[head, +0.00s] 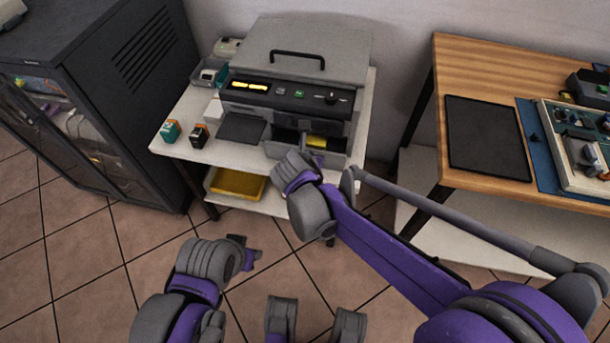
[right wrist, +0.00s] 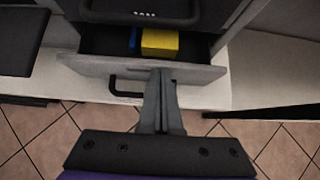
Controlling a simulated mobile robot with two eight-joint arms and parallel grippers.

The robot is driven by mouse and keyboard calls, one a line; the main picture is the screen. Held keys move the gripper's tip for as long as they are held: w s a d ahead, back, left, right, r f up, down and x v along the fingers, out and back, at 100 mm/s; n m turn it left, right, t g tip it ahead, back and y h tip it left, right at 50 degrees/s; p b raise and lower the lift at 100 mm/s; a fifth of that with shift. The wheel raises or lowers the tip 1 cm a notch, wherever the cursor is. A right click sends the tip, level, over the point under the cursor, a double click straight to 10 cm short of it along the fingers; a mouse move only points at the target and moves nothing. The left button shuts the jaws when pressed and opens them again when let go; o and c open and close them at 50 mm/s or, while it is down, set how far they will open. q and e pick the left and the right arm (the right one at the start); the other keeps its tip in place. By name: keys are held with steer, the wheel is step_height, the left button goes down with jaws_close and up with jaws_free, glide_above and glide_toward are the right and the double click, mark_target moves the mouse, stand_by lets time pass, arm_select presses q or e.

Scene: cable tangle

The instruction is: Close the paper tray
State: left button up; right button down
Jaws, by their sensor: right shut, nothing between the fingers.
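The grey printer (head: 305,50) stands on a white table, with its paper tray (head: 334,159) pulled out at the lower front. In the right wrist view the tray's grey front panel (right wrist: 90,66) has a dark handle (right wrist: 125,92). A yellow block (right wrist: 160,43) and a small blue piece lie inside the open tray. My right gripper (right wrist: 161,72) is shut and empty, its fingertips over the middle of the front panel; contact cannot be told. In the head view my wrist hides those fingertips. My left gripper (head: 250,255) is low over the floor, away from the printer; its opening is unclear.
A dark flat output flap (head: 241,128) sticks out left of the tray. Small teal (head: 170,130) and black-orange (head: 198,135) boxes stand on the table's left. A yellow bin (head: 236,184) sits on the shelf below. A wooden desk (head: 480,65) is at right, a dark cabinet (head: 110,80) at left.

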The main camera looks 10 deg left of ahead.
steer(key=w, duration=0.4)
steer(key=shift+w, duration=0.25)
steer(key=shift+w+r, duration=0.1)
steer(key=shift+w, duration=0.1)
steer(key=shift+d, duration=0.1)
